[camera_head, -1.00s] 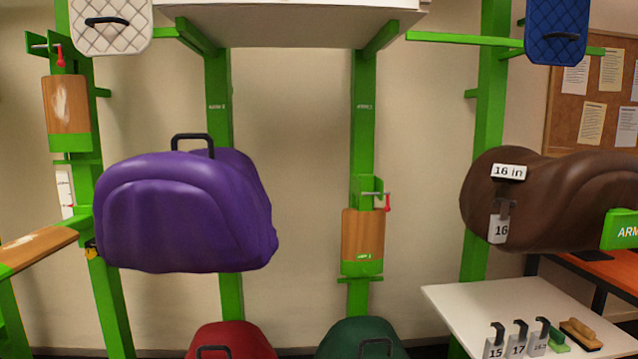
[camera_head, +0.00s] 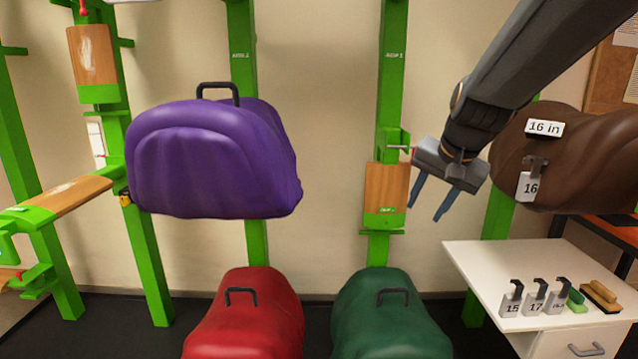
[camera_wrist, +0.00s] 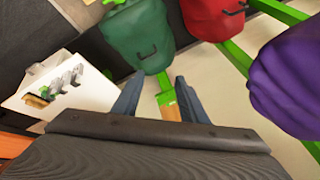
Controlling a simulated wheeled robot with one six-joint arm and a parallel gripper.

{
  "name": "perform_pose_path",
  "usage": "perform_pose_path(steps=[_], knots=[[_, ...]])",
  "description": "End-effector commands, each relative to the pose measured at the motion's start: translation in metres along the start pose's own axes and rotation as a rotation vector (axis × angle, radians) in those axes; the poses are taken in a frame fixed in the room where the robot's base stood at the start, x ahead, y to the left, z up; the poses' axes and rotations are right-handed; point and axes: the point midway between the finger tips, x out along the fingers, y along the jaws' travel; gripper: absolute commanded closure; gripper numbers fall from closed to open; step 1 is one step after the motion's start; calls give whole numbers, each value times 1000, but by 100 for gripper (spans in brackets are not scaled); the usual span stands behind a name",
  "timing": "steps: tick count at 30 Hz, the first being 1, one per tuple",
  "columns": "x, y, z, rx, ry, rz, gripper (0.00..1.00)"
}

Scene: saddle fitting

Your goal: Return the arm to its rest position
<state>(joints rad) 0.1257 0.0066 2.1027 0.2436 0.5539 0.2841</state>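My gripper (camera_head: 428,205) hangs at the right of the head view, in front of the wall and left of the brown saddle form (camera_head: 560,150). Its two blue-grey fingers are apart with nothing between them. In the wrist view the fingers of my gripper (camera_wrist: 158,100) also stand apart and empty. My arm (camera_head: 530,65) reaches in from the upper right corner and covers part of the brown form.
A purple saddle form (camera_head: 210,160) hangs at left. Red (camera_head: 245,315) and green (camera_head: 385,315) forms stand low. A folded wooden arm (camera_head: 386,190) is on a post behind my gripper. A white cabinet (camera_head: 480,260) holds gauges (camera_head: 535,300) and brushes (camera_head: 600,297).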

Motion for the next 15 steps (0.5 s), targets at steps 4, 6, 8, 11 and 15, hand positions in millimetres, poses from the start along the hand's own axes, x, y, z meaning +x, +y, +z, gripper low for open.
perform_pose_path(steps=[4,6,8,11,15], knots=[[36,42,93,-189,-148,91,61],[46,63,134,-280,-216,125,61],[51,80,166,-353,-271,149,61],[55,106,209,-455,-348,178,61],[55,128,246,-546,-417,199,61]])
